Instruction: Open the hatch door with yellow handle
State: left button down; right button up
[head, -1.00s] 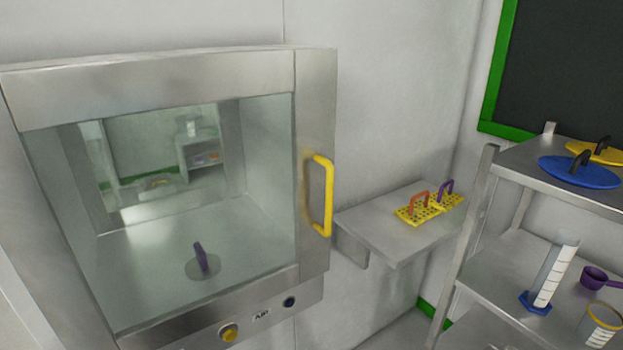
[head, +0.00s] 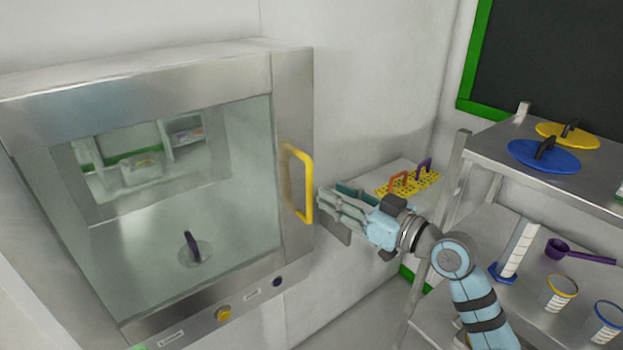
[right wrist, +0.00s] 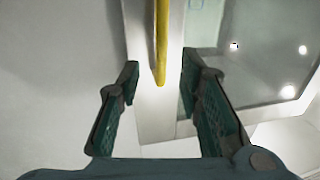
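The hatch door (head: 290,110) is shut, a steel frame around a glass pane on the left of the head view. Its yellow handle (head: 308,184) stands upright on the door's right edge. My right gripper (head: 326,196) is just right of the handle's lower part, pointing at the door. In the right wrist view the gripper (right wrist: 158,88) is open, and the yellow handle (right wrist: 161,45) lies ahead between the lines of its two fingers. The fingers do not touch the handle. My left gripper is not in view.
A wall shelf (head: 398,172) with yellow perforated blocks is behind my right gripper. A steel rack (head: 585,180) on the right holds blue and yellow discs, a cylinder, a purple scoop and beakers. A yellow button (head: 223,314) sits below the glass.

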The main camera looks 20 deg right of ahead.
aim_at(312, 184)
jog(key=x, duration=0.7)
jog(key=shift+w+a+r, duration=0.1)
jog(key=shift+w+a, duration=0.1)
jog(key=shift+a, duration=0.1)
jog(key=shift+c, duration=0.3)
grip_shut()
